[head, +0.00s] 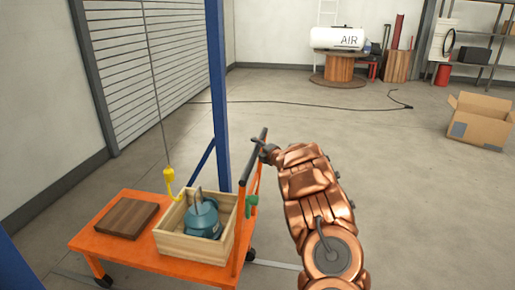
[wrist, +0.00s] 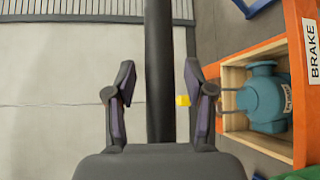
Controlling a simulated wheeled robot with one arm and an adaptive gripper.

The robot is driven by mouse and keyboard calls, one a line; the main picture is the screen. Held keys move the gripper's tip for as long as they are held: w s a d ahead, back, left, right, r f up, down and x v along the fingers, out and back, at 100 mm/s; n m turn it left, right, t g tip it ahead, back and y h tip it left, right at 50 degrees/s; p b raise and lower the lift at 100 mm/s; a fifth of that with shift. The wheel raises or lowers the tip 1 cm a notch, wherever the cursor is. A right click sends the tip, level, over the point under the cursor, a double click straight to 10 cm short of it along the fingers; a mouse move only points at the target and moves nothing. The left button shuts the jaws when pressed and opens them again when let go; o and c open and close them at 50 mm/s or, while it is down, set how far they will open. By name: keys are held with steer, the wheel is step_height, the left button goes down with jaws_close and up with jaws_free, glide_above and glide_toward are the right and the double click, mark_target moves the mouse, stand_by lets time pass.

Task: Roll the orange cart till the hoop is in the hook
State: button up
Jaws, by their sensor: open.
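The orange cart (head: 150,255) stands at the lower left in the head view. A wooden crate on it holds a teal pump (head: 202,218) with an upright grey hoop (head: 198,195) on top. The yellow hook (head: 170,182) hangs on a cable just left of the hoop, apart from it in the picture. My gripper (head: 266,151) is at the cart's dark handle bar (head: 249,165). In the wrist view the fingers (wrist: 163,105) are open, one on each side of the bar (wrist: 160,60), with gaps.
A wooden block (head: 127,217) lies on the cart's left. A blue post (head: 217,90) stands behind the cart. A green lever (head: 251,204) is on the cart's handle end, and a BRAKE label (wrist: 313,50) shows on the frame. A cable crosses the open floor behind; a cardboard box (head: 480,120) is far right.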

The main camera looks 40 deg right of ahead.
jaws_close()
stand_by(0.3)
stand_by(0.3)
